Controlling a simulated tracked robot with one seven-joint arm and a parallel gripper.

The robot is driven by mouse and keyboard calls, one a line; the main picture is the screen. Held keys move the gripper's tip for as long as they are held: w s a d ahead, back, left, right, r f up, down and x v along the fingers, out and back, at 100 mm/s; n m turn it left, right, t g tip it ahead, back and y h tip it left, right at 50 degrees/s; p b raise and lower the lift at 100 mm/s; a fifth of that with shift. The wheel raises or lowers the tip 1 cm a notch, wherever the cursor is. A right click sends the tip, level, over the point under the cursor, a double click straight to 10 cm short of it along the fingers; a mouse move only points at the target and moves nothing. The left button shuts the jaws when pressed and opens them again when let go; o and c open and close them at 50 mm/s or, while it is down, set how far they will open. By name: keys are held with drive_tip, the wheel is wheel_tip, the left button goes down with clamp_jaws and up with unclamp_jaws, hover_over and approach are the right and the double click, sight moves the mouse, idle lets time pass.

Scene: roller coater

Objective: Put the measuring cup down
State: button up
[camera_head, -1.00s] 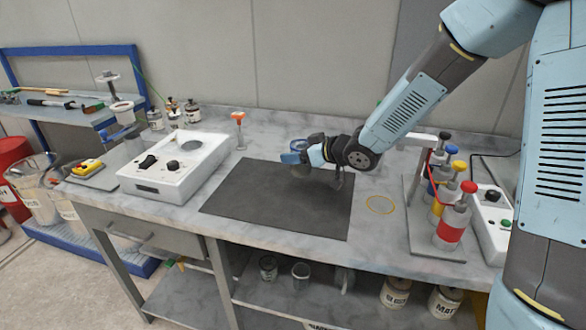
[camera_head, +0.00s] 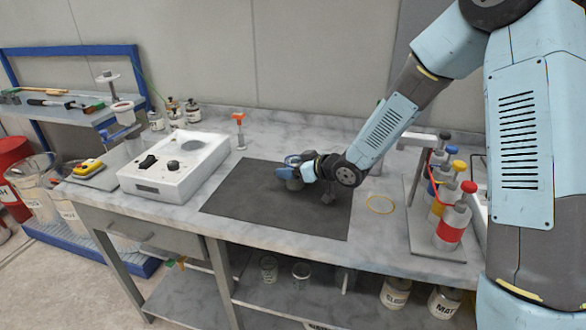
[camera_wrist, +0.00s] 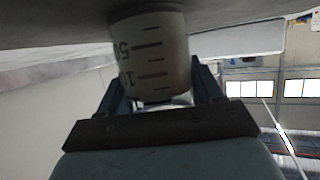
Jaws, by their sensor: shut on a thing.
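The measuring cup (camera_wrist: 152,62) shows in the wrist view as a pale cylinder with dark graduation marks and numbers, between the two fingers of my gripper (camera_wrist: 155,92). My gripper is shut on it. In the head view, my gripper (camera_head: 293,176) is low over the dark mat (camera_head: 245,205) on the bench, near the mat's right back part. The cup (camera_head: 294,184) is mostly hidden there by the gripper. I cannot tell whether its base touches the mat.
A white device (camera_head: 172,168) stands left of the mat. An orange-topped stand (camera_head: 239,130) is behind the mat. The mat's left and front are clear.

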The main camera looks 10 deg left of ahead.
drive_tip(key=shift+f, duration=0.1)
drive_tip(key=o, duration=1.3)
drive_tip(key=v, duration=1.2)
drive_tip(key=shift+s, duration=0.1)
